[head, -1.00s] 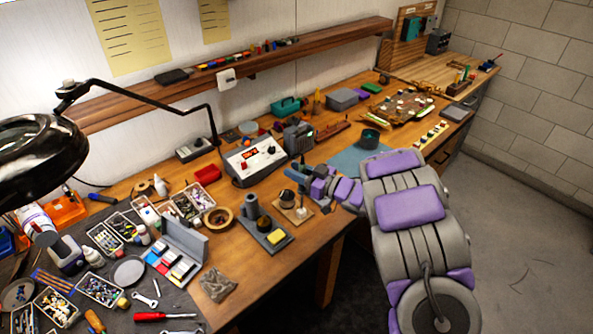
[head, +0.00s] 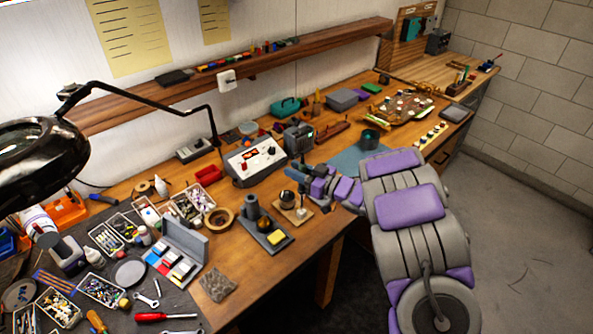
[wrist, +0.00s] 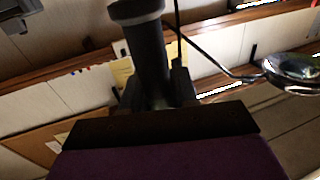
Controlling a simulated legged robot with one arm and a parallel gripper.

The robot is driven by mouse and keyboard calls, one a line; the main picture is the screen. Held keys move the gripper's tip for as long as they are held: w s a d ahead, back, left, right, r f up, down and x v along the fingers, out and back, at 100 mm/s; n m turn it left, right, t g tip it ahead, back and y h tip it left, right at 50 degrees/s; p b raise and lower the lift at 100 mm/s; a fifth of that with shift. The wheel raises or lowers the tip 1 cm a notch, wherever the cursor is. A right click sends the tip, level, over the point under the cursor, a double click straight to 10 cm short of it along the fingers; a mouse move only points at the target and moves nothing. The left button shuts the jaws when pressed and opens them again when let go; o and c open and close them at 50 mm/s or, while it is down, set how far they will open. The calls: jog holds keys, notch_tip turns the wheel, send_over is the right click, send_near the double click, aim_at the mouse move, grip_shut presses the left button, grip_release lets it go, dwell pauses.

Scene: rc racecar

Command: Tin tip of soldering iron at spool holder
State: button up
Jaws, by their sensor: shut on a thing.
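My gripper (head: 303,174) is above the bench near its front edge, at the end of my purple and grey arm. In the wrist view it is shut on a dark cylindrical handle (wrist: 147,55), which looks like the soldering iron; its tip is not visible. Just below and left of my gripper in the head view, a small wooden base with a dark round spool, likely the spool holder (head: 303,213), stands on the bench. My gripper is close to it; I cannot tell whether the iron touches it.
A grey stand with a yellow sponge (head: 276,238) sits left of the wooden base. A white soldering station (head: 252,162) is behind. A magnifier lamp (head: 40,150) hangs at left. Trays and tools crowd the left bench; a blue-green mat (head: 345,160) lies right.

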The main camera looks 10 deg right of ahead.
notch_tip(320, 180, up, 5)
jog(key=p, duration=0.4)
jog(key=shift+r, duration=0.15)
jog(key=shift+a, duration=0.1)
dwell(0.3)
